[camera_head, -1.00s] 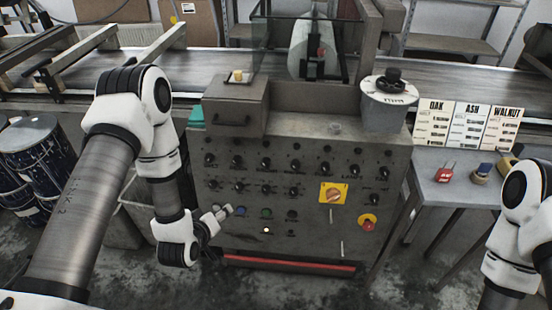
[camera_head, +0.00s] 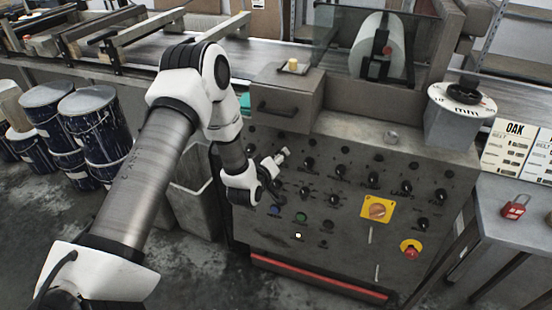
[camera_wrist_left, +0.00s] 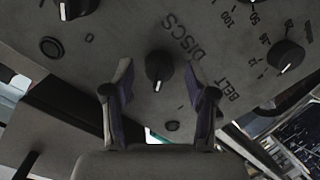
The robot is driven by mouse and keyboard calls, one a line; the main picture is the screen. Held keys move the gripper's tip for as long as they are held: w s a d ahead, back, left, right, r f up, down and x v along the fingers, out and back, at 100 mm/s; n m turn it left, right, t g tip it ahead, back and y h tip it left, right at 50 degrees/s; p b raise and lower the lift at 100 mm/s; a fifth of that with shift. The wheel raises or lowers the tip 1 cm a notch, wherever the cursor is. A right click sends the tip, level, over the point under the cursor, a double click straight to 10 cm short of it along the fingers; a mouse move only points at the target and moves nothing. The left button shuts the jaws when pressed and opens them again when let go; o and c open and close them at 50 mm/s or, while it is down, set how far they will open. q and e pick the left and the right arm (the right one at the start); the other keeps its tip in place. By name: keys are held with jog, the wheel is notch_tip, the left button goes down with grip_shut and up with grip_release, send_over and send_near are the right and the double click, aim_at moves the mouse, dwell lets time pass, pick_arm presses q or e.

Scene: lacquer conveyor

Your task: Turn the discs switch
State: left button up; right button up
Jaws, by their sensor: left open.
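The discs switch (camera_wrist_left: 158,66) is a round black knob on the grey panel, beside the printed word DISCS in the left wrist view. Its white mark points toward the bottom of that picture. My left gripper (camera_wrist_left: 160,76) is open, with one finger on each side of the knob. I see a gap on both sides, and cannot tell how deep the fingers reach. In the head view the left gripper (camera_head: 279,158) is at the left part of the panel, and I cannot make out the discs switch there. My right gripper is out of view.
More black knobs surround it, one near the BELT label (camera_wrist_left: 286,56). A drawer box (camera_head: 287,98) juts out above. Blue drums (camera_head: 93,117) stand left.

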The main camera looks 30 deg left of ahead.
pick_arm(q)
jog(key=shift+w, duration=0.1)
grip_shut()
jog(key=shift+m, duration=0.3)
jog(key=m+p, duration=0.1)
jog(key=m, duration=0.3)
jog(key=shift+d+m+y+p, duration=0.1)
jog(key=shift+m+y+p, duration=0.2)
jog(key=shift+m+y, duration=0.1)
jog(key=m+p, duration=0.1)
jog(key=m, duration=0.4)
jog(key=shift+y, duration=0.4)
jog(key=shift+m, duration=0.4)
